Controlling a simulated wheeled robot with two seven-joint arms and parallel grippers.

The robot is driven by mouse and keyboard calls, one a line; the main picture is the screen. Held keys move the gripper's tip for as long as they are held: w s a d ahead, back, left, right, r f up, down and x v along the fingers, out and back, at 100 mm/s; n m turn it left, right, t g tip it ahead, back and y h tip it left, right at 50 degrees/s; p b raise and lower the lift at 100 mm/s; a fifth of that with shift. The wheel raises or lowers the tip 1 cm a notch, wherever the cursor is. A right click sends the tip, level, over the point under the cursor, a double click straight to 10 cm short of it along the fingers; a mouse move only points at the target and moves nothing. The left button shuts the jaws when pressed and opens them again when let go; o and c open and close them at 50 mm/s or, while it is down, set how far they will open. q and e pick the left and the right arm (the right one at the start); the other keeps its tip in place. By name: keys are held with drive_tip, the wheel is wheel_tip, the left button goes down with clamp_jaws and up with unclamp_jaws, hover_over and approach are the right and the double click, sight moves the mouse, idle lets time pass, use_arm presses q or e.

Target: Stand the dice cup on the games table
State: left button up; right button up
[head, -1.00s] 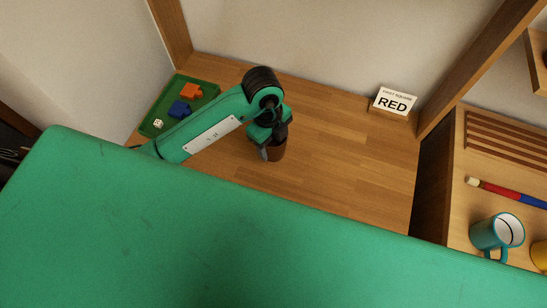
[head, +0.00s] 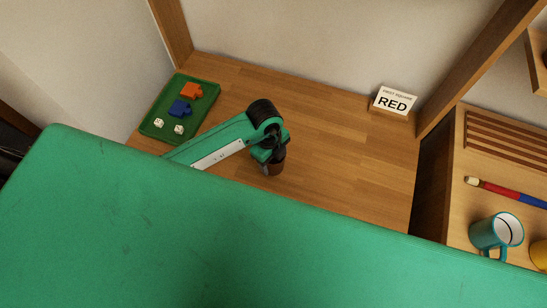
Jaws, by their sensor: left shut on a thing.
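The dice cup (head: 273,169) is a small brown cup, seen mostly from above and partly hidden by my gripper. My left gripper (head: 267,160) is shut on it, over the middle of the wooden games table (head: 340,150). The cup looks about upright. I cannot tell whether its base touches the table top. My right gripper is not in view.
A green tray (head: 155,131) with two white dice, a blue piece (head: 179,109) and an orange piece (head: 191,91) lies at the back left. A "RED" card (head: 393,101) stands at the back right. A teal mug (head: 496,232) stands on the right shelf. Bare wood lies right of the cup.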

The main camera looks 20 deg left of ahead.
use_arm(q)
drive_tip(key=shift+f, duration=0.15)
drive_tip(key=o, duration=0.9)
drive_tip(key=shift+c, duration=0.2)
drive_tip(key=shift+o, duration=0.6)
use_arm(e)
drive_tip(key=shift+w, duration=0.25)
use_arm(q)
wheel_tip(320, 180, up, 12)
drive_tip(key=a, duration=0.1)
drive_tip(key=shift+w+a+b, duration=0.3)
drive_tip(key=shift+w, duration=0.05)
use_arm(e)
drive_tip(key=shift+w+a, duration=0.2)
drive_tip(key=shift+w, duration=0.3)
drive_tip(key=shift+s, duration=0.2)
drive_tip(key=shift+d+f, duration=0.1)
